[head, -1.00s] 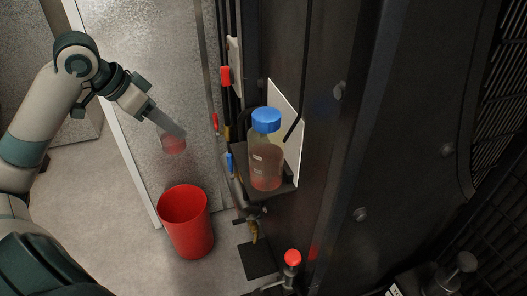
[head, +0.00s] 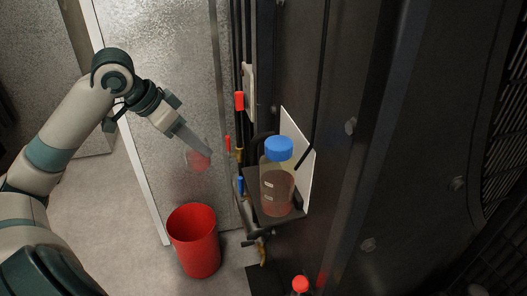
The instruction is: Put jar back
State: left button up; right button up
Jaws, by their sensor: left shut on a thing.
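A small clear jar (head: 197,159) with reddish contents hangs at the fingertips of my left gripper (head: 192,139). The gripper is shut on it, and the fingers partly cover it. It is held in the air above the red bin (head: 194,240), left of a narrow black shelf (head: 262,210). A larger clear bottle (head: 277,188) with a blue cap and reddish-brown liquid stands upright on that shelf. My right gripper is not in view.
Thin pipes with a red valve handle (head: 239,101) and a blue one (head: 240,185) run between the jar and the bottle. A white plate (head: 303,160) stands behind the bottle. A dark cabinet fills the right side. Open floor (head: 120,220) lies at lower left.

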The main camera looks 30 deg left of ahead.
pick_arm(q)
jog(key=w+d+f+p, duration=0.3)
jog(key=w+d+p, duration=0.6)
jog(key=w, duration=0.3)
jog(key=shift+w+d+f+p, duration=0.2)
jog(key=shift+d+p, duration=0.1)
jog(key=shift+d, duration=0.55)
jog(key=shift+f+p, duration=0.8)
jog(key=shift+f, duration=0.55)
jog(key=shift+f+p, duration=0.1)
jog(key=shift+p, duration=0.25)
jog(key=shift+w+d+f, duration=0.1)
jog(key=shift+w+f, duration=0.05)
jog(key=shift+f, duration=0.2)
jog(key=shift+f, duration=0.1)
